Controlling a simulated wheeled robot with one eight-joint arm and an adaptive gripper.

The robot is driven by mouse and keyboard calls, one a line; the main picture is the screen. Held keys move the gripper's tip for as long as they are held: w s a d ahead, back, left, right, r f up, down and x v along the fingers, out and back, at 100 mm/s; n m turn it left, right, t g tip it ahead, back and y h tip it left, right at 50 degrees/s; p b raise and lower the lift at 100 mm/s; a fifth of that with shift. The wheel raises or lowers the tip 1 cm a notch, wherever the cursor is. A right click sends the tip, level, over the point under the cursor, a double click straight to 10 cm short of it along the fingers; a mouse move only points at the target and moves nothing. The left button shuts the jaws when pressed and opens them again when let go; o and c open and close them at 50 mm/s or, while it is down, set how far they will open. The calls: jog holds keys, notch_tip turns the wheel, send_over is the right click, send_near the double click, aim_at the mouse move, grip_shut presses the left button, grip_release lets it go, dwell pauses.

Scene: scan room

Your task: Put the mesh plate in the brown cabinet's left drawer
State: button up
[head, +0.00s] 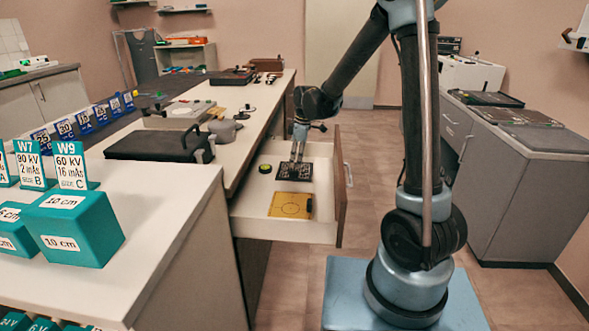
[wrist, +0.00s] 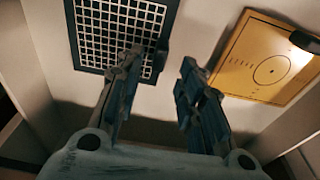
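The mesh plate (head: 294,171) is a dark rectangle with a pale grid. It lies in the pulled-out drawer (head: 285,229), which has a brown front, at the end of the long white counter. It also shows in the wrist view (wrist: 122,38), with a dark tab at its right edge. My gripper (head: 297,158) points down into the drawer, over the mesh plate. In the wrist view my gripper (wrist: 160,66) has its two fingers apart with nothing between them. The left fingertip overlaps the plate's lower right corner in the picture; I cannot tell if they touch.
A yellow plate (head: 290,205) with a circle mark lies in the drawer's front part, and a round black-and-yellow thing (head: 265,169) lies near its left side. The counter beside it holds a black case (head: 158,146). Open floor lies right of the drawer.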

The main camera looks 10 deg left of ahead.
jog(key=shift+d+r, duration=0.15)
jog(key=shift+r, duration=0.85)
jog(key=shift+d+r, duration=0.2)
jog(key=shift+r, duration=0.75)
jog(key=shift+d+r, duration=0.15)
jog(key=shift+r, duration=0.85)
jog(key=s+d+r+m+t, duration=0.1)
jog(key=s+d+r+m, duration=0.3)
jog(key=d, duration=0.6)
jog(key=s+d+r+m, duration=0.1)
jog(key=s+d+m, duration=0.3)
jog(key=s+d, duration=0.45)
jog(key=s+d+f+m, duration=0.2)
jog(key=s+d+m, duration=0.1)
jog(key=s+d, duration=0.2)
jog(key=s+d+f+m+h, duration=0.1)
jog(key=s+d+f+m, duration=0.2)
jog(key=s+d+m, duration=0.1)
jog(key=s+d+f+m+t, duration=0.1)
jog(key=s+d+f+m, duration=0.1)
jog(key=s+d, duration=0.4)
jog(key=shift+s+f+m+h, duration=0.3)
jog(key=shift+s+m+h, duration=0.1)
jog(key=shift+m, duration=0.3)
jog(key=shift+d, duration=0.1)
